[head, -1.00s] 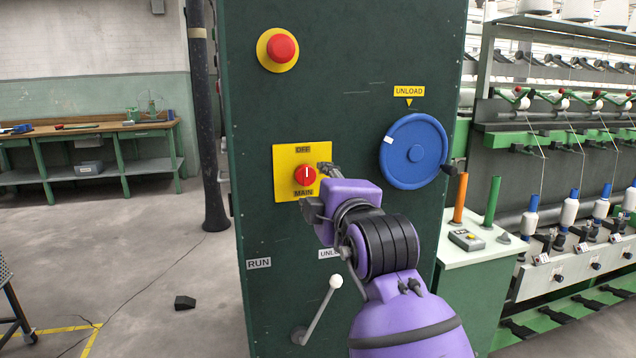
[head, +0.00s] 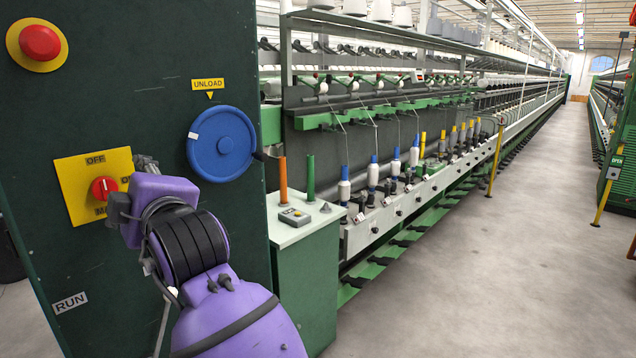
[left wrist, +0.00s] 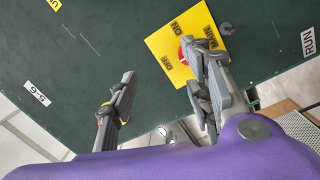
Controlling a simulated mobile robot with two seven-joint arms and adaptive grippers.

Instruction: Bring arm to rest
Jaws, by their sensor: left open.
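My left gripper (head: 130,188) is open and empty in front of the green cabinet, at the right edge of the yellow switch plate (head: 70,190). The red main switch knob (head: 104,188) on that plate is just left of the fingers, with its white mark about upright. In the left wrist view my open fingers (left wrist: 160,85) are spread apart, and the right finger covers part of the yellow plate (left wrist: 165,45) and most of the knob. I cannot tell whether it touches them. My purple left arm rises from the bottom of the head view. My right gripper is not in view.
A red stop button (head: 40,42) is at the upper left, and a blue handwheel (head: 222,144) is right of the gripper. A lever is mostly hidden behind my arm. A green side cabinet (head: 300,285) and a long spinning frame (head: 405,200) stand right. The aisle (head: 500,260) is clear.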

